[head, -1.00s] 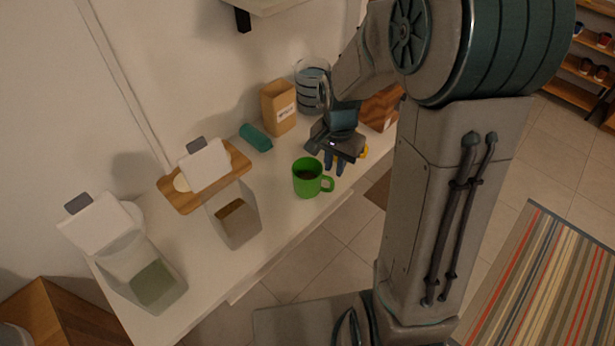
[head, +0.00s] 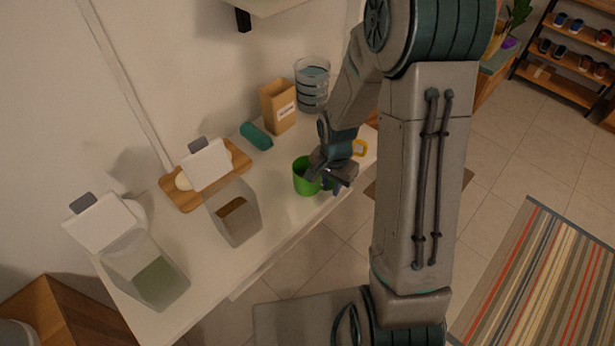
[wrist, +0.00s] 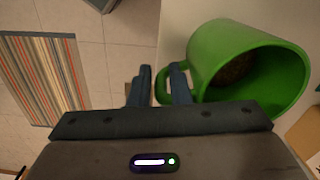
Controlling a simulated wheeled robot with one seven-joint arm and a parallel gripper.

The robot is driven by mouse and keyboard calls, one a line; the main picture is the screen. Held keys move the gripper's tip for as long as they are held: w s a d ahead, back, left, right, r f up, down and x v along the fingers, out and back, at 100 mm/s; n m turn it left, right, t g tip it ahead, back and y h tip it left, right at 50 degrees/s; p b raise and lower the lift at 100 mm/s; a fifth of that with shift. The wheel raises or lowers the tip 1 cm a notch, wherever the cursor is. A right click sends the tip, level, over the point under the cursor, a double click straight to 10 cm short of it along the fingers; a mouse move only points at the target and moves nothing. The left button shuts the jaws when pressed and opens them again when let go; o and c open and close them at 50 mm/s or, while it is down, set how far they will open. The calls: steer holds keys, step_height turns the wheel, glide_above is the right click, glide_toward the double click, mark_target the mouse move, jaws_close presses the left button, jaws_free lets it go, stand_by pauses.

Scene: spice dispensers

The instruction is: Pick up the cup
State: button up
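The green cup (head: 302,180) stands upright near the front edge of the white counter. My gripper (head: 331,186) is at its right side, where the handle is, and hides the handle in the head view. In the wrist view the cup (wrist: 215,50) is at upper right, with something dark inside it. My gripper (wrist: 160,72) has its two dark blue fingers apart, with a narrow strip of green handle (wrist: 161,86) showing between them. The right finger is close to the cup's wall. Whether either finger touches the handle is hard to tell.
Two clear dispensers (head: 148,275) (head: 233,213) stand left on the counter (head: 200,283). A wooden board (head: 178,197), a teal object (head: 256,136), a brown carton (head: 279,106) and a glass jar (head: 312,84) stand along the wall. An orange-handled object (head: 361,149) is behind my gripper.

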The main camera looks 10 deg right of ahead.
jaws_close()
steer(key=shift+r, duration=0.15)
